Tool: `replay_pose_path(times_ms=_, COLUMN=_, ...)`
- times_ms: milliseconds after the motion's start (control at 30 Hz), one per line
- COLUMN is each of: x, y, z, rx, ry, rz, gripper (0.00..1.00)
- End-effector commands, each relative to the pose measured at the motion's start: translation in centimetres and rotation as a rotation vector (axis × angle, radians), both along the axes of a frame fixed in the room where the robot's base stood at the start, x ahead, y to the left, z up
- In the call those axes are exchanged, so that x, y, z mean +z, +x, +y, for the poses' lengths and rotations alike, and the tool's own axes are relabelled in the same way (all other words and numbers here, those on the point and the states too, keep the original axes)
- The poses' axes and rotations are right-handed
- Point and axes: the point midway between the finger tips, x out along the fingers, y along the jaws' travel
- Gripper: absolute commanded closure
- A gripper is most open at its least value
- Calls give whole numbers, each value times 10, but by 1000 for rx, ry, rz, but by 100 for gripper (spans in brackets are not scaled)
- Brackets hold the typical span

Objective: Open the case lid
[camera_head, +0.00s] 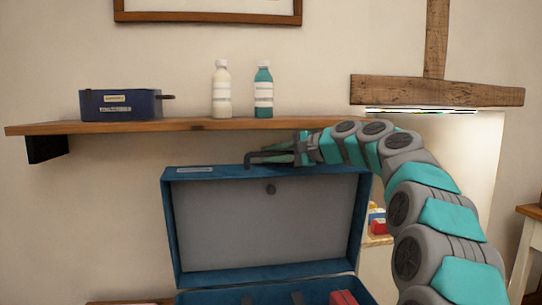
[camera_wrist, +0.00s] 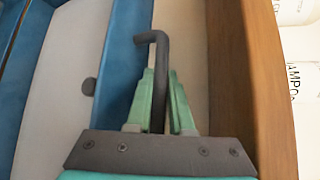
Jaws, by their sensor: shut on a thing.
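The blue case (camera_head: 265,294) is in the lower middle of the head view. Its lid (camera_head: 366,215) stands up, with its grey inner face towards me. A dark bent handle (camera_head: 262,154) is at the lid's top edge; in the wrist view the handle (camera_wrist: 158,45) bends over towards the blue edge of the lid (camera_wrist: 122,65). My gripper (camera_head: 297,153) is at the top edge, just under the shelf. In the wrist view its green fingers (camera_wrist: 161,80) are shut around the handle bar. The handle's far end is hidden by the gripper.
A wooden shelf (camera_head: 200,126) runs just above the lid and gripper, close to them. On it are a blue box (camera_head: 120,105), a white bottle (camera_head: 221,90) and a teal bottle (camera_head: 263,92). Red items (camera_head: 343,297) lie in the case.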

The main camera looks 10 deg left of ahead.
Motion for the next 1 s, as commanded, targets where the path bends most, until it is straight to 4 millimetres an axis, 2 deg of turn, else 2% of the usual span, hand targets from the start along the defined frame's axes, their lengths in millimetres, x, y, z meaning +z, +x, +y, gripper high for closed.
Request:
replay_pose_path(times_ms=367, x=-1, y=1, z=0, rx=-1, ry=-2, rz=3, gripper=100)
replay_pose_path(times_ms=400, x=-2, y=1, z=0, rx=-1, ry=-2, rz=3, gripper=77)
replay_pose_path(times_ms=633, x=-1, y=1, z=0, rx=-1, ry=-1, rz=3, gripper=51)
replay_pose_path(times_ms=1000, x=0, y=-1, z=-4, rx=-1, ry=0, rz=2, gripper=51)
